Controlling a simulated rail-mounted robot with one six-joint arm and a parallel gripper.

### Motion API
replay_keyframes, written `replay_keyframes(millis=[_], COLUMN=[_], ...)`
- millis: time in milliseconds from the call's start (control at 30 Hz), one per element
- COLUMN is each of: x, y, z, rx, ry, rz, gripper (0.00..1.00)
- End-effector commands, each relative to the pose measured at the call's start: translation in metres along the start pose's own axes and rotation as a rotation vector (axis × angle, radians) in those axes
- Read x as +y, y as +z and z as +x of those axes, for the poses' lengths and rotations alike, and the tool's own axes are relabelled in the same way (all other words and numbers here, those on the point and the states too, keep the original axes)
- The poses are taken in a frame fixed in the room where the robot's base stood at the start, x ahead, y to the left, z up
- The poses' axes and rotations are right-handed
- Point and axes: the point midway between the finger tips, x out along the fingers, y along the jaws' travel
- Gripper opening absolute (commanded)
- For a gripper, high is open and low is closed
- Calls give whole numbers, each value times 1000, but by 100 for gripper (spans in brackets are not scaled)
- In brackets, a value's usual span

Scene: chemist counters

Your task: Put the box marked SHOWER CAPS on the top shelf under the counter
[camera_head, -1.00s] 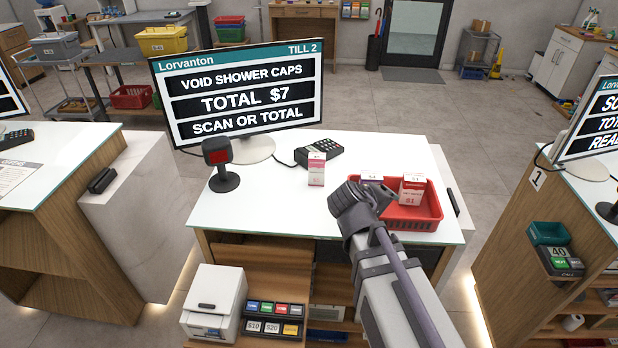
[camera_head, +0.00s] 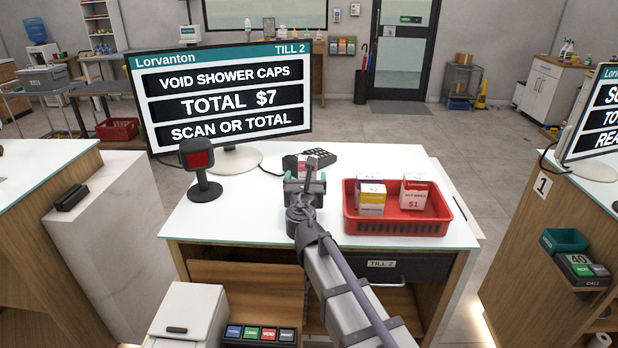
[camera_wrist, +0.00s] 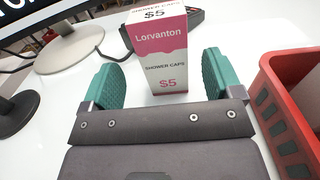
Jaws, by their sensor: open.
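The SHOWER CAPS box (camera_wrist: 162,50), white and pink and priced $5, stands upright on the white counter top in the wrist view. In the head view it is mostly hidden behind my gripper (camera_head: 305,180), with a pink-white part (camera_head: 291,163) showing. My gripper, with green finger pads (camera_wrist: 108,85), is open. The box stands just ahead of and between the fingers, and nothing is gripped. Under the counter a wooden shelf surface (camera_head: 398,302) shows below the TILL 2 drawer; my arm hides part of it.
A red basket (camera_head: 400,227) with several small boxes stands close to the right of my gripper. A scanner (camera_head: 200,170), a monitor (camera_head: 235,100) and a card terminal (camera_head: 320,157) stand left and behind. A white printer (camera_head: 185,318) is at the front left, below the counter top.

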Motion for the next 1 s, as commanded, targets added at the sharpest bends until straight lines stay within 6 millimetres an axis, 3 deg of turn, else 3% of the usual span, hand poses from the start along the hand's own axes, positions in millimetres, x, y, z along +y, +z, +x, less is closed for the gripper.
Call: replay_keyframes(millis=[67, 267, 500, 733, 1000], x=[0, -1, -2, -3, -3], y=[0, 1, 2, 2, 2], z=[14, 22, 65, 67, 66], rx=[0, 0, 1, 1, 1], ry=[-1, -2, -2, -1, -2], rz=[1, 2, 3, 3, 3], gripper=[85, 85, 85, 85, 59])
